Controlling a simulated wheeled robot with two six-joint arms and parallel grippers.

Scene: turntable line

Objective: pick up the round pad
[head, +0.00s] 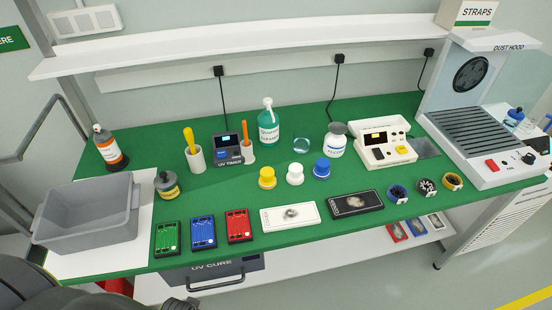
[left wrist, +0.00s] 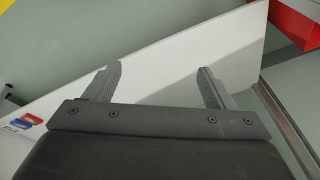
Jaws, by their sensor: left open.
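No single thing is clearly marked as the round pad. Three small round knobbed pieces stand in a row on the green table mat: a yellow one (head: 267,178), a white one (head: 295,174) and a blue one (head: 321,169). My left gripper (left wrist: 157,84) is open and empty in the left wrist view, over a pale panel and away from these pieces. My right gripper is not in view.
A grey bin (head: 88,222) stands at the left end. Green, blue and red cases (head: 203,232) line the front edge. Bottles, a UV timer (head: 227,148) and a scale-like device (head: 384,146) stand behind. A dust hood (head: 470,110) fills the right end.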

